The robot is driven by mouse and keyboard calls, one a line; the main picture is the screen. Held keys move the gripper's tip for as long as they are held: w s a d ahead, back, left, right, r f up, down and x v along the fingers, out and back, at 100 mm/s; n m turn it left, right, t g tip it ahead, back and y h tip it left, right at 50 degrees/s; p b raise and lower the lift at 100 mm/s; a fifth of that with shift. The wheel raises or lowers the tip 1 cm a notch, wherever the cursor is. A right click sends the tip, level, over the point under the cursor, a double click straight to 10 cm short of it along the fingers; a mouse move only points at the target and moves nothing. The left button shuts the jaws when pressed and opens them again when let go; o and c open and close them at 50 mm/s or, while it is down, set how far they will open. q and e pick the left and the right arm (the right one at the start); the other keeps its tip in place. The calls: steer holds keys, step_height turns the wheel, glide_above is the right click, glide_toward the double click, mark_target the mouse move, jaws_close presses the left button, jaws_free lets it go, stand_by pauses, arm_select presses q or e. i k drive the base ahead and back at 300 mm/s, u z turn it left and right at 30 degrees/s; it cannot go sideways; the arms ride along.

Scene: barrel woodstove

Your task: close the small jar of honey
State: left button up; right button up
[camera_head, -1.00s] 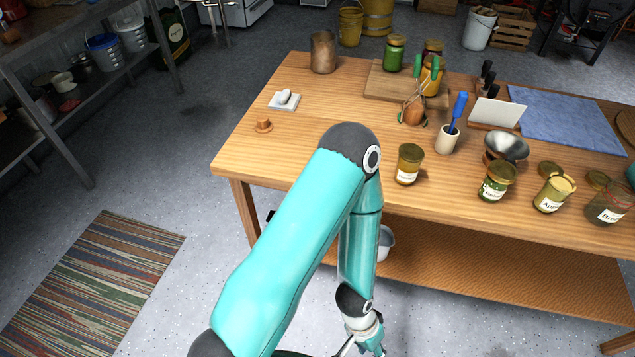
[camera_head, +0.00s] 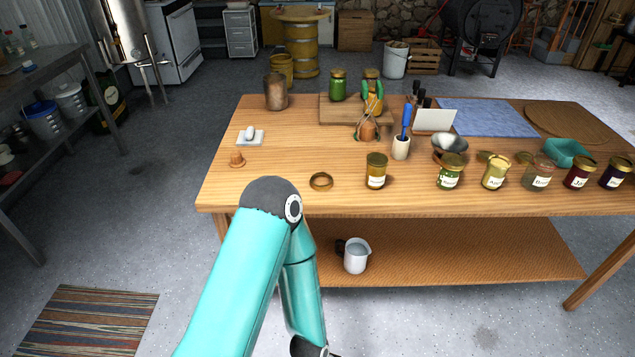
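A small amber-brown jar with a white label (camera_head: 376,172) stands upright near the table's front edge. Its label seems to read honey. I cannot tell whether its top is open or covered. A brass-coloured ring-shaped lid (camera_head: 321,181) lies on the table to the left of the jar, apart from it. My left arm comes in from the bottom left, with its elbow just in front of the table edge left of the lid. Its forearm runs down out of the picture, so the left gripper is out of view. My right gripper is out of view.
A green-labelled jar (camera_head: 450,174), a pale apple jar (camera_head: 495,173) and several more jars line the front right. Loose lids lie behind them. A blue-handled tool stands in a white cup (camera_head: 401,148). A small brown object (camera_head: 237,159) sits front left. The table between is clear.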

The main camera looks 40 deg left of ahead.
mark_target(375, 176)
steer(key=z, duration=1.7)
steer(key=i, duration=0.1)
steer(key=u, duration=3.4)
steer(key=i, duration=1)
steer(key=z, duration=0.1)
steer(key=k, duration=0.95)
steer(key=u, duration=0.15)
steer(key=i, duration=0.85)
steer(key=z, duration=0.05)
